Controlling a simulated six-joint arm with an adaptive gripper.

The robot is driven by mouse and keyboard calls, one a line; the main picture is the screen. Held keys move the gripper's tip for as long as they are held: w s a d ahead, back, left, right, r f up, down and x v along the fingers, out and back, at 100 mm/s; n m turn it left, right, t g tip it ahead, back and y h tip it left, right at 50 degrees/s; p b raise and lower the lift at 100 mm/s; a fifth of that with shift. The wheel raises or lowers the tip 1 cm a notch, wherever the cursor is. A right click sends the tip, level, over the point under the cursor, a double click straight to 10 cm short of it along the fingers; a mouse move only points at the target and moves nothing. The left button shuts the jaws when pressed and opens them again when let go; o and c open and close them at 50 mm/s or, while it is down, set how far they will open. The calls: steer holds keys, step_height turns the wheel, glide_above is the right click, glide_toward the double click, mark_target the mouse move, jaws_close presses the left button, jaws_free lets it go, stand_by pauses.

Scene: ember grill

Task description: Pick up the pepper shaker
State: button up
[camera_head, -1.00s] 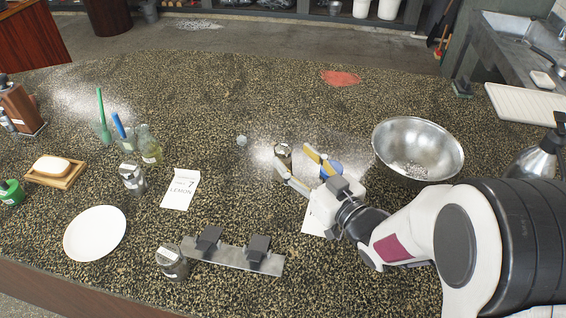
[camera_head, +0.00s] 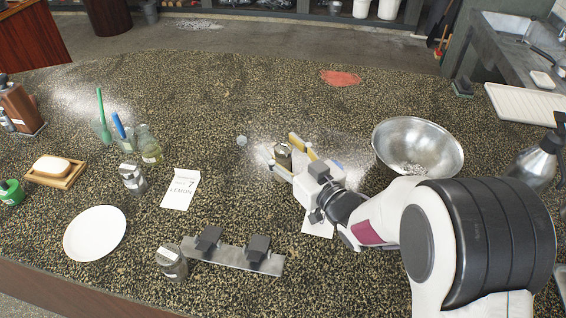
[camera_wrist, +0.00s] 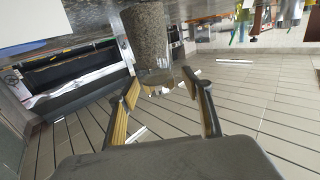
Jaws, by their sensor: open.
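A small shaker (camera_head: 283,158) with a metallic top stands on the counter between the fingers of my gripper (camera_head: 279,146), partly hidden by it. In the wrist view the shaker (camera_wrist: 148,38) has dark speckled contents and a clear glass part, just ahead of the open fingers (camera_wrist: 160,85). The fingers lie on either side of it; I cannot tell whether they touch it. Two similar metal-topped shakers stand elsewhere: one (camera_head: 132,179) left of the lemon card and one (camera_head: 171,263) near the front edge. Their labels are too small to read.
A metal bowl (camera_head: 440,150) stands right of my gripper. The counter behind is mostly clear.

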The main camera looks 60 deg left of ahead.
stand_by(0.4)
jaws_close()
steer(key=shift+r, duration=0.25)
steer(key=shift+r, duration=4.85)
